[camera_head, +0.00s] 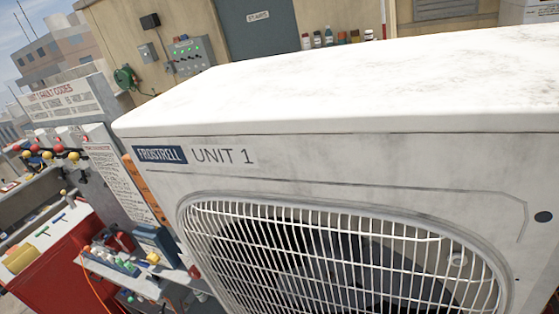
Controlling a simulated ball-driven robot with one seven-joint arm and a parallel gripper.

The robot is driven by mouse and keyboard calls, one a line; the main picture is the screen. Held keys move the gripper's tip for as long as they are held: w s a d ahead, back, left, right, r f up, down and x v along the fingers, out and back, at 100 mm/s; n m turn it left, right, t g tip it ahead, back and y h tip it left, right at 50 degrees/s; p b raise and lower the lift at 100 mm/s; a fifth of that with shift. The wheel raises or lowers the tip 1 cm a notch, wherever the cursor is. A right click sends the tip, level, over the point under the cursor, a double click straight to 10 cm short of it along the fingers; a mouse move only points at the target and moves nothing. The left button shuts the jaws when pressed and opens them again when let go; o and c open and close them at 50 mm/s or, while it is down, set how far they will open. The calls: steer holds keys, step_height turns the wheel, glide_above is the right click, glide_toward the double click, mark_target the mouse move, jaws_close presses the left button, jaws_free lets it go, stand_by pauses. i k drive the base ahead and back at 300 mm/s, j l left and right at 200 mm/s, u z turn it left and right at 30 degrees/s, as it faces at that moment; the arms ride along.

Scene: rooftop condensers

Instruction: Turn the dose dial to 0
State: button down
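I cannot make out a dose dial in this view. A grey control panel (190,55) with small coloured buttons or lamps is on the far wall, too small to read; I cannot tell whether it bears the dial. My gripper is not in view, so its opening and anything in it are hidden.
A large white condenser (350,85), marked "FROSTRELL UNIT 1", fills the middle and right, close by. At left are a red cart (62,262), a shelf of small items (120,262) and a fault-code board (65,100). Bottles (330,38) and a "STAIRS" door (255,35) are behind.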

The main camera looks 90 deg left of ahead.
mark_target(153, 259)
steer(key=u, duration=2.75)
steer(key=k+l+u, duration=0.45)
steer(key=k+u, duration=0.2)
steer(key=k+j, duration=0.1)
steer(key=j, duration=0.1)
